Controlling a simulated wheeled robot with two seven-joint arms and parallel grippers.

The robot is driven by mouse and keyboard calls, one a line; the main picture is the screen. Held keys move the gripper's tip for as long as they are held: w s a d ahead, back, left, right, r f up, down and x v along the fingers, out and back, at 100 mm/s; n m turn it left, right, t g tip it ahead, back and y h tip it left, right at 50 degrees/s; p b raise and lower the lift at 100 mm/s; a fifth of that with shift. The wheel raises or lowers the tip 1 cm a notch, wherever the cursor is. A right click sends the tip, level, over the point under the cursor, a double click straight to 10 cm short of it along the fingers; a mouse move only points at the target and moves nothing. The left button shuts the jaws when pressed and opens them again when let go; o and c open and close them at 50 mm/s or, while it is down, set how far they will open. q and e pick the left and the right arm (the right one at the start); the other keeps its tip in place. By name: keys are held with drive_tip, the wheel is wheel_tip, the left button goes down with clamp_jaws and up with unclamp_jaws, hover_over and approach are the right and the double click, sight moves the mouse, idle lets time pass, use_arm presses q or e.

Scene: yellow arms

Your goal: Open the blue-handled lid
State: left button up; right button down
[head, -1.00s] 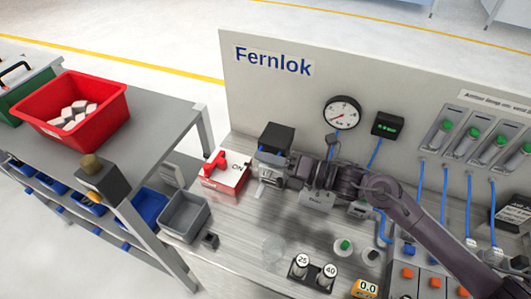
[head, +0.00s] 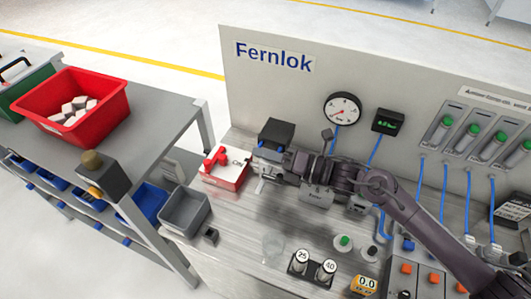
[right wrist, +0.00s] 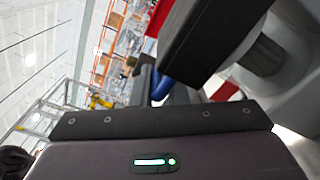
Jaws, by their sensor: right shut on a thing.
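My right gripper (head: 264,172) is shut at the back left of the bench, beside a small dark box (head: 277,132). What it grips is hidden in the head view. No blue-handled lid can be made out for certain in the head view. In the right wrist view a dark finger block (right wrist: 210,40) fills the upper right. A small blue patch (right wrist: 160,101) shows beyond it, and I cannot tell if it is a handle. My left gripper is not in view.
A red-and-white box (head: 236,181) with a red handle is just left of the right gripper. The upright panel (head: 410,88) with a gauge (head: 343,109) stands behind.

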drive_tip(key=shift+r+m, duration=1.2)
drive_tip(key=shift+r, duration=0.1)
wheel_tip(320, 180, up, 5)
drive_tip(key=m, duration=0.7)
hover_over(274, 135)
drive_tip(key=shift+r, duration=0.15)
drive_tip(key=w+m, duration=0.1)
drive_tip(key=w+d+r+m, duration=0.1)
drive_tip(key=m, duration=0.1)
drive_tip(key=w+m+p, duration=0.1)
drive_tip(key=m, duration=0.1)
drive_tip(key=shift+w+d+r, duration=0.15)
drive_tip(key=shift+w+r, duration=0.15)
drive_tip(key=m, duration=0.1)
drive_tip(key=w+m, duration=0.1)
drive_tip(key=m, duration=0.1)
drive_tip(key=shift+w+d+t, duration=0.15)
drive_tip(key=shift+d+t, duration=0.15)
drive_tip(key=shift+t, duration=0.1)
drive_tip(key=shift+w+d+m, duration=0.1)
drive_tip(key=shift+w+m, duration=0.2)
drive_tip(key=shift+m, duration=0.2)
drive_tip(key=shift+w+d+f+m, duration=0.15)
drive_tip(key=shift+w+d+m, duration=0.05)
drive_tip(key=shift+w+m, duration=0.25)
drive_tip(key=shift+w+d+f+m, duration=0.1)
drive_tip(key=shift+w+d+m, duration=0.1)
drive_tip(key=shift+w+m, duration=0.25)
drive_tip(key=shift+s+f, duration=0.1)
